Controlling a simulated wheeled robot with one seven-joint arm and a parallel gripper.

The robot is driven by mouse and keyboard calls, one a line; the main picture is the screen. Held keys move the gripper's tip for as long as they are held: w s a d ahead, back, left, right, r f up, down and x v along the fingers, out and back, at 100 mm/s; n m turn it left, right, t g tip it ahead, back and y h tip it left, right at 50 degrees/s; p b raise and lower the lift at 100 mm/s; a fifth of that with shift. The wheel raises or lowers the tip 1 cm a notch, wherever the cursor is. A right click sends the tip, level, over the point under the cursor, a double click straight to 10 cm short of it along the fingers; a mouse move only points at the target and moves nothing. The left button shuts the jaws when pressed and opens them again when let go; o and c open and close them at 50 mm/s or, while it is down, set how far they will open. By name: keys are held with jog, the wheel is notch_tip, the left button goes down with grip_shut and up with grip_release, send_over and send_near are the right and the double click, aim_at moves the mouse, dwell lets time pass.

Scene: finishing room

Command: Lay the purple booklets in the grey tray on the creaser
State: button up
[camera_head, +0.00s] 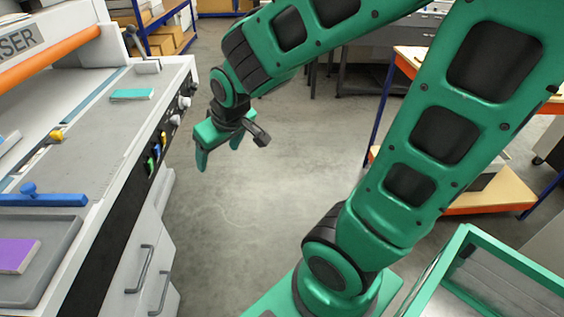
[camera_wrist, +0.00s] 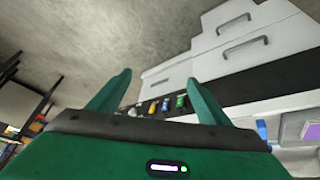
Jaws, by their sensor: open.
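A purple booklet (camera_head: 16,255) lies in the grey tray (camera_head: 62,262) at the near left of the creaser (camera_head: 92,165). Only part of the tray and booklet shows in the head view. In the wrist view, a purple patch (camera_wrist: 309,129) shows at the right edge. My green gripper (camera_head: 218,150) hangs over the floor to the right of the creaser, apart from it. In the wrist view my gripper (camera_wrist: 155,95) has its fingers spread with nothing between them. No other purple booklet is clearly in view.
Drawer handles (camera_head: 146,268) stick out from the creaser's front. A green-rimmed bin (camera_head: 470,240) stands at lower right. The middle floor (camera_head: 245,200) is clear.

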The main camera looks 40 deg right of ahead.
jog(key=s+d+r+m+g, duration=0.1)
jog(key=s+d+m+g, duration=0.2)
jog(key=s+d, duration=0.3)
jog(key=s+d+m+g, duration=0.2)
jog(key=s+d+m, duration=0.2)
jog(key=s, duration=1.1)
jog(key=d, duration=0.3)
jog(key=shift+r+m+g, duration=0.3)
jog(key=shift+r+g, duration=0.05)
jog(key=shift+g, duration=0.05)
